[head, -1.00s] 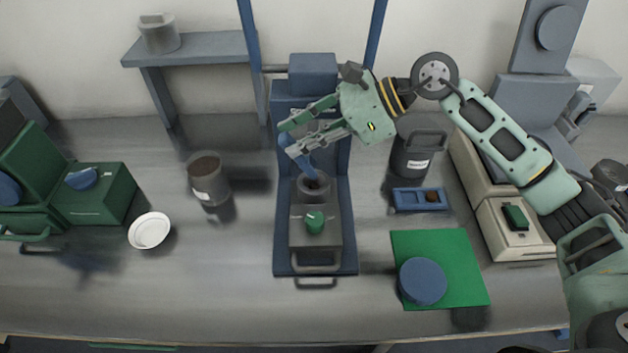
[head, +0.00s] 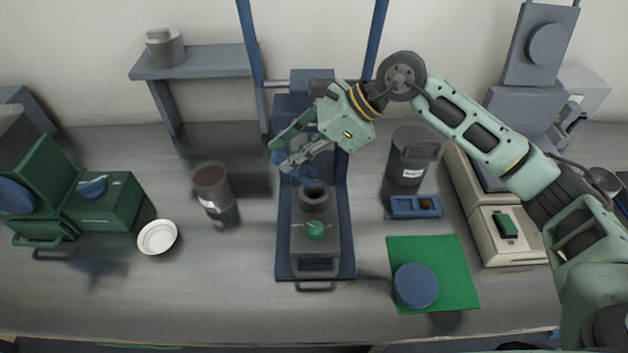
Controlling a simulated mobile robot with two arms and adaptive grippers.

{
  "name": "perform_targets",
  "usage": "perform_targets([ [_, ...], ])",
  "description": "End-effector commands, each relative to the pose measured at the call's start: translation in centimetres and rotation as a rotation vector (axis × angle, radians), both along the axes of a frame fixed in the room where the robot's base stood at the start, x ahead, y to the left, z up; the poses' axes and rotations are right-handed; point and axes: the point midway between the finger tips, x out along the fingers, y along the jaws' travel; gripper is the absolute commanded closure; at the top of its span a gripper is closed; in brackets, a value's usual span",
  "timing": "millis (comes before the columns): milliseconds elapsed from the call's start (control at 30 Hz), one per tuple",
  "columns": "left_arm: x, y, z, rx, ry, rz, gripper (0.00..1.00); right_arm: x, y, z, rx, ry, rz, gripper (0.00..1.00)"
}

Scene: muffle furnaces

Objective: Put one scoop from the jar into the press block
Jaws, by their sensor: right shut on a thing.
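The press block is a grey block with a round collar and a dark hole (head: 315,197) on top, standing on a blue base plate in the middle of the bench. My right gripper (head: 290,150) is shut on a blue scoop (head: 297,173). It holds the scoop just behind and to the left of the collar, above the block. I cannot tell what is in the scoop or how full the hole is. The open jar (head: 213,190), grey with a white label and brown contents, stands to the left. My left gripper is not in view.
A white dish (head: 157,237) and a green box (head: 105,205) are at left. A dark lidded pot (head: 412,160), a blue tray (head: 415,206) and a green mat (head: 460,270) with a blue disc (head: 416,286) are at right. Blue posts rise behind the block.

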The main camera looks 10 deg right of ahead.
Motion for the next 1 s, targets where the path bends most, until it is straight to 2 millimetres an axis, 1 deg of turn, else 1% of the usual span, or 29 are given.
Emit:
perform_targets([
  [33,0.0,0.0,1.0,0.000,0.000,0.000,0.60,0.0,0.4,0.7,-0.023,0.005,0.003,1.00],
  [100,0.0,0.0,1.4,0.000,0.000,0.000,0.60,0.1,0.6,0.5,-0.052,0.011,0.003,1.00],
  [300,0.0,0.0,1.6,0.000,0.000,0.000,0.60,0.2,0.7,0.1,-0.085,0.018,-0.001,1.00],
  [467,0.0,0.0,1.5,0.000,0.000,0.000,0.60,0.2,0.7,0.0,-0.084,0.018,-0.001,1.00],
  [567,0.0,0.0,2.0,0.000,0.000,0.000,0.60,0.2,1.0,0.2,-0.104,0.021,0.003,1.00],
  [667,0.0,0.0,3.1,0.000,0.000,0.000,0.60,0.3,1.7,0.2,-0.174,0.032,0.005,1.00],
  [767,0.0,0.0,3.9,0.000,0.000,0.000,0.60,0.5,2.4,-0.3,-0.272,0.052,0.004,1.00],
  [900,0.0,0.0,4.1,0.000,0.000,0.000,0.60,0.6,2.9,-1.3,-0.363,0.073,0.001,1.00],
  [1000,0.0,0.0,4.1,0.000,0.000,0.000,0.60,0.6,2.9,-1.5,-0.379,0.077,0.000,1.00],
])
